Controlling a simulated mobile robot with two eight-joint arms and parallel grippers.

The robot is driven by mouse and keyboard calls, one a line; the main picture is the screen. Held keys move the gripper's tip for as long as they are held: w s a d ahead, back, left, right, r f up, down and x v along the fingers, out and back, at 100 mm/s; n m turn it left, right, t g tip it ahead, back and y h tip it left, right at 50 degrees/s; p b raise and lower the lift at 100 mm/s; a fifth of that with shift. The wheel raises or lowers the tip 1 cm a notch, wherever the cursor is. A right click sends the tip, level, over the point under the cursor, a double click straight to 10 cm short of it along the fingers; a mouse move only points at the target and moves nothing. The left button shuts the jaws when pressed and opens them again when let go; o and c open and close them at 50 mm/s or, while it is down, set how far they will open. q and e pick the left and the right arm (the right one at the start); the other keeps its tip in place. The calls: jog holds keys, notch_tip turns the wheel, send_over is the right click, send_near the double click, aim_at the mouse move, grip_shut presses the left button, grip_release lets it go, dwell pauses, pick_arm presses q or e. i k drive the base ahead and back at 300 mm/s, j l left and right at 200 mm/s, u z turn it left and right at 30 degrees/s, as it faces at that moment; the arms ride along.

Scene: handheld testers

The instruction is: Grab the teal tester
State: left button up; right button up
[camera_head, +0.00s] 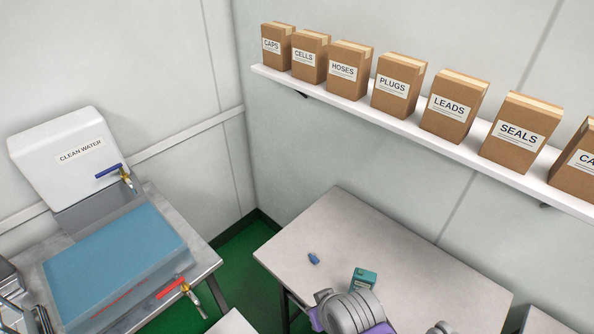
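The teal tester (363,279) is a small box-like device with a lighter front face. It is at the near part of the grey table (335,222), right of a small blue object. A grey ringed arm part of mine with purple pieces (352,312) comes in from the bottom edge, just in front of the tester, and hides its lower part. No fingertips show there, so I cannot tell whether they touch the tester. I take this arm to be my right one. My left gripper does not show.
A small blue object (313,258) lies on the table. A white shelf (410,128) with several labelled cardboard boxes (398,85) hangs above.

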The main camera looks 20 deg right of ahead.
aim_at(369, 280)
jog(key=z, duration=1.65)
